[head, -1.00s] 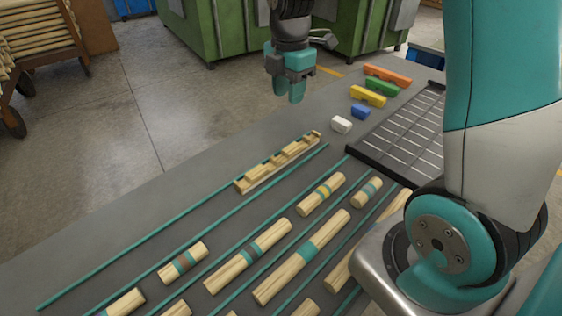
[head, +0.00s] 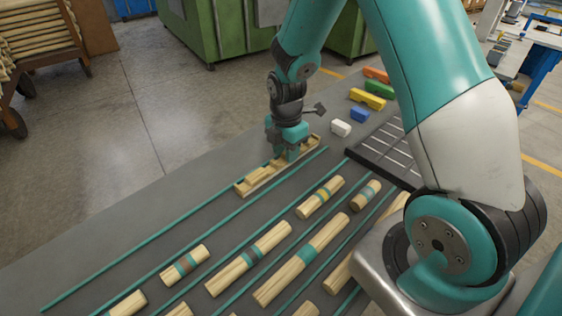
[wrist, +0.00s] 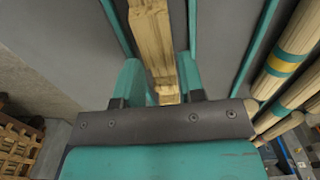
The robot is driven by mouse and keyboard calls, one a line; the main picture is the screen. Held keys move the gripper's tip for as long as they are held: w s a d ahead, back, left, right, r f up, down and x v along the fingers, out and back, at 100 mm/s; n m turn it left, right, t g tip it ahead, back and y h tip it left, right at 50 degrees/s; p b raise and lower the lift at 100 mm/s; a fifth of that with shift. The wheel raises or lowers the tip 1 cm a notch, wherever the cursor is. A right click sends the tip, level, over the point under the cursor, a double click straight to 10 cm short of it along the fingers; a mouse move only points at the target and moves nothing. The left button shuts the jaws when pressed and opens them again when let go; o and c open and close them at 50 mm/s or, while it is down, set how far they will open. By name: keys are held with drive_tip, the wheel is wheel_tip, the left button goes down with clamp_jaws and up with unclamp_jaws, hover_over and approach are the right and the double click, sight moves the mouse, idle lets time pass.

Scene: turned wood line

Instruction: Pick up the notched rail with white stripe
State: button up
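The notched wooden rail (head: 258,181) lies in the lane nearest the table's far edge, between two teal dividers. I cannot make out a white stripe on it. My gripper (head: 291,153) is down over its far half and hides part of it. In the wrist view the rail (wrist: 152,40) runs between the two teal fingers of my gripper (wrist: 158,75). The fingers are apart, one on each side of it. A gap shows on the left; the right finger is very close to the rail, and contact cannot be told.
Several round wooden pieces with coloured bands, such as a yellow-banded one (head: 320,197), lie in nearby lanes. A white block (head: 340,128) and several coloured blocks stand beyond the rail. A black gridded tray (head: 375,154) is to the right. Bare grey table (head: 150,190) lies to the left.

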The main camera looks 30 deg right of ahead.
wheel_tip(320, 180, down, 2)
drive_tip(key=shift+f, duration=0.1)
drive_tip(key=c, duration=0.6)
wheel_tip(320, 180, up, 20)
drive_tip(key=shift+r, duration=0.15)
